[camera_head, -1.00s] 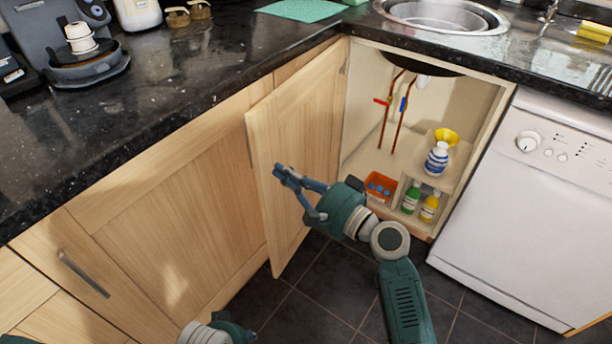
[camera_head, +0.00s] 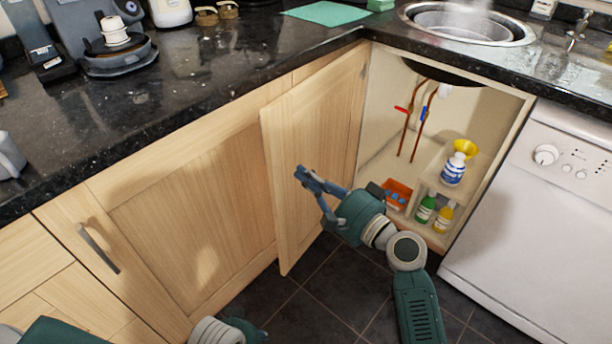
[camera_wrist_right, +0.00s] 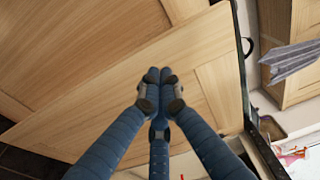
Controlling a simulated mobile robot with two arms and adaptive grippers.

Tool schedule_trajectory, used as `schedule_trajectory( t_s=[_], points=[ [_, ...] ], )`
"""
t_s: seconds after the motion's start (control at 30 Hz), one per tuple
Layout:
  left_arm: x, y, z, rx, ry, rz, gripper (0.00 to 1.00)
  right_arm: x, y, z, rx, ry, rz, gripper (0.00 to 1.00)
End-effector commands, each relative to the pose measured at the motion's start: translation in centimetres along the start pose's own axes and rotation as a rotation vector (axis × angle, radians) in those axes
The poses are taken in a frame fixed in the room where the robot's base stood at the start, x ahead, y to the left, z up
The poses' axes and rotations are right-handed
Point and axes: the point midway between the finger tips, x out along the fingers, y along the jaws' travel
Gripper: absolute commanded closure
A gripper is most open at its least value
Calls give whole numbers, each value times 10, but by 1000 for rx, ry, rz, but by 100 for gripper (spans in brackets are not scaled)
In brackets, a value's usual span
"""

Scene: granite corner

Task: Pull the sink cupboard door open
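The sink cupboard door (camera_head: 305,130) is pale wood and stands wide open, swung out to the left of the cupboard opening. Its inner face is towards me. My right gripper (camera_head: 303,176) is in front of that face, near its free edge. In the right wrist view its blue fingers (camera_wrist_right: 160,76) meet at the tips with nothing seen between them, over pale wood panels. Contact with the door is unclear. My left gripper (camera_head: 245,330) shows only partly at the bottom edge; its fingers are mostly hidden. The door's handle is not visible.
Inside the open cupboard are copper pipes (camera_head: 408,125), a blue-and-white bottle (camera_head: 453,171), smaller bottles (camera_head: 426,209) and an orange tray (camera_head: 397,192). A white dishwasher (camera_head: 530,205) stands at right. Wooden cabinets (camera_head: 195,215) and the dark worktop (camera_head: 190,90) are at left.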

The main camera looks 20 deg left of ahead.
Motion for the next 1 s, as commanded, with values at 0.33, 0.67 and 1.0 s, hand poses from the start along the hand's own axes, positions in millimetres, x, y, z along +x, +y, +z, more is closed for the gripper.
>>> schedule_trajectory(
  t_s=[0.33,0.67,1.0],
  points=[
    [16,2,8,4,-10,3,60,-38,1,25,0,-2,2,100],
    [31,0,9,5,-8,0,60,-78,0,50,0,-1,1,100],
    [34,4,15,3,-19,6,60,-87,10,54,-19,1,25,100]
  ],
)
